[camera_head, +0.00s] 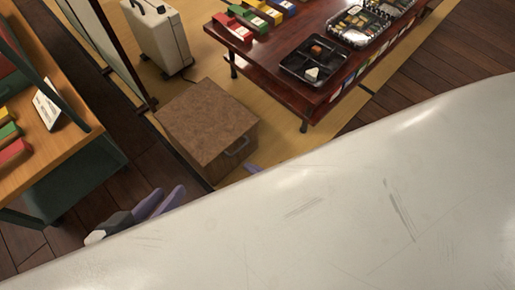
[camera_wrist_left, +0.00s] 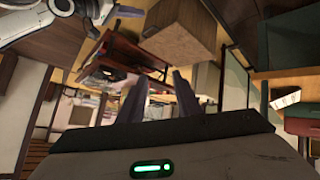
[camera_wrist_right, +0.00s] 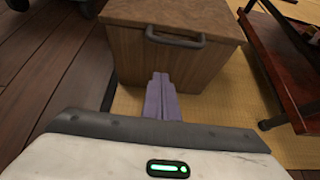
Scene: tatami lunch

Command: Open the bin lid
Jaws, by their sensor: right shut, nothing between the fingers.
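The bin is a brown box with a speckled flat top (camera_head: 208,118) and a grey handle (camera_head: 237,147) on its front face; its top lies flat and looks closed. In the right wrist view the handle (camera_wrist_right: 175,38) sits just under the lid's front edge. My right gripper (camera_wrist_right: 160,76) is shut and empty, in front of the bin and below the handle in that picture; only a purple tip (camera_head: 253,168) shows in the head view. My left gripper (camera_head: 180,189) is open and empty, left of the right one. Its spread fingers show in the left wrist view (camera_wrist_left: 161,76).
A dark red low table (camera_head: 285,62) with a black tray (camera_head: 314,60) stands right of the bin. A pale suitcase (camera_head: 158,38) stands behind it. A wooden counter (camera_head: 50,140) is at left. My white body covers the lower head view.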

